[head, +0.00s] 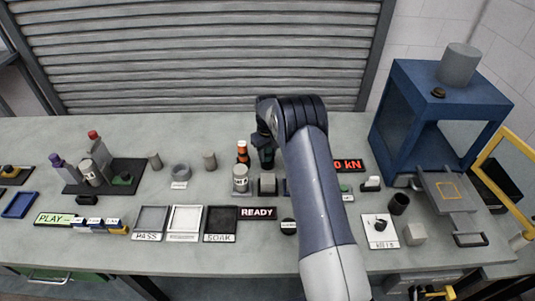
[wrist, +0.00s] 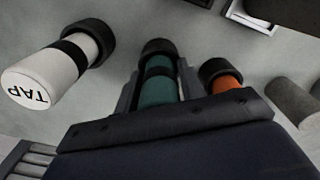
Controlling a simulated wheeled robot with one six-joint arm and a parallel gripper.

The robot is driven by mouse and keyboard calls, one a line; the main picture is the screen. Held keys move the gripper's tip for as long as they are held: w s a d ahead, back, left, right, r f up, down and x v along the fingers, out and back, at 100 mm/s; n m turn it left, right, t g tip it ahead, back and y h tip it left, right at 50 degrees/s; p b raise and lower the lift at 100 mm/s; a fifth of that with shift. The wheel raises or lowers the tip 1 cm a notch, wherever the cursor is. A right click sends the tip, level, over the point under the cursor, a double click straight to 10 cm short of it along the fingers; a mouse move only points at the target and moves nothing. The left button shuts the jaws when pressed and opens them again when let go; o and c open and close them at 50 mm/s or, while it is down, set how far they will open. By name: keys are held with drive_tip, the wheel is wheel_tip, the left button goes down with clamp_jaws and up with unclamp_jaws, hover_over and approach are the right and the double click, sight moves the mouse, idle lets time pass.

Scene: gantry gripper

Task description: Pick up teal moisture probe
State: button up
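The teal moisture probe (wrist: 157,92) shows in the wrist view as a teal cylinder with dark bands and a black far end. It lies between the two fingers of my gripper (wrist: 158,78), one finger close along each side. Whether the fingers press on it I cannot tell. In the head view my gripper (head: 265,148) points down at the table, and the arm and fingers hide most of the probe.
An orange probe (wrist: 223,87) stands close beside the right finger. A white cylinder marked TAP (wrist: 50,72) stands to the left. In the head view, trays (head: 152,219) lie in front and a blue press frame (head: 395,105) stands at right.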

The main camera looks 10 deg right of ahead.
drive_tip(key=c, duration=0.6)
drive_tip(key=shift+o, duration=0.2)
drive_tip(key=shift+r, duration=0.15)
